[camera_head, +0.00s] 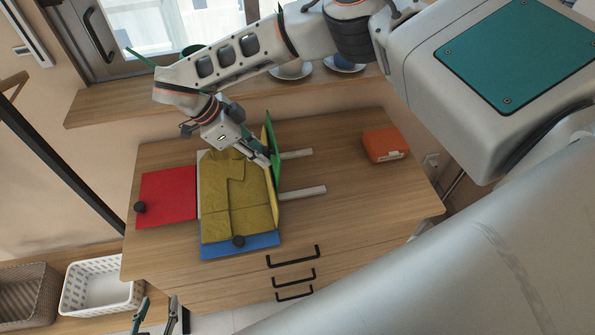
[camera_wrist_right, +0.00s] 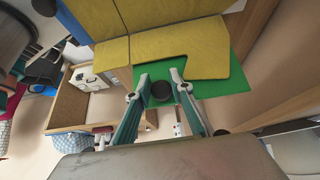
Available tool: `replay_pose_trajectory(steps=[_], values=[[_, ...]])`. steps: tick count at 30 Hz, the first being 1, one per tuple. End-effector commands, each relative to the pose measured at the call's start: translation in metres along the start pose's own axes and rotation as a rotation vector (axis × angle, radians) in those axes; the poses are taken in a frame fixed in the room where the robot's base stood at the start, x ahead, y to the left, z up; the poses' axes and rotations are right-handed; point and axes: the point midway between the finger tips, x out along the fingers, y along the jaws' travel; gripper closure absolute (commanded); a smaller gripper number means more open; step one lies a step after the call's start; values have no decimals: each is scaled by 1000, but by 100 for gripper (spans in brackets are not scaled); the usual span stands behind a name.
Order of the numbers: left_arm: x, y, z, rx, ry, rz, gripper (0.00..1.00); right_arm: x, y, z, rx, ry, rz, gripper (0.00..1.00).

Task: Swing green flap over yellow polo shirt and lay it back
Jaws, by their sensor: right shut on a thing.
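The yellow polo shirt (camera_head: 225,190) lies folded on the folding board in the head view. The green flap (camera_head: 275,150) stands nearly upright at the board's right edge, with a strip of yellow cloth against its inner side. In the right wrist view, the green flap (camera_wrist_right: 212,86) shows behind the yellow shirt (camera_wrist_right: 195,50). My right gripper (camera_wrist_right: 160,78) is shut on the flap's black knob (camera_wrist_right: 161,91); in the head view its fingers are partly hidden against the flap. My left gripper (camera_head: 157,304) is low at the bottom edge, fingers apart and empty.
The red flap (camera_head: 168,196) lies flat at the left, and the blue flap (camera_head: 245,248) lies at the front under the shirt. Two white bars (camera_head: 303,193) lie right of the board. An orange box (camera_head: 385,145) stands farther right. A white basket (camera_head: 100,290) is lower left.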

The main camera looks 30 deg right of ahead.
Motion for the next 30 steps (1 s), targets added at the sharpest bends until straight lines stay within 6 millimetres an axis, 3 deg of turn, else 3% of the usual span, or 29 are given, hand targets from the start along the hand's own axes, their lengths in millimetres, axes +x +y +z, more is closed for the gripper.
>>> replay_pose_trajectory(steps=[11, 21, 30], values=[[0, 0, 1, 0, 0, 0, 61, -2, 1, 5, -1, 14, 2, 86], [12, 3, 16, 1, 3, -1, 61, -8, 0, 39, 0, 89, -2, 86], [12, 3, 18, 0, 3, -1, 61, -12, 0, 43, -1, 105, 2, 86]])
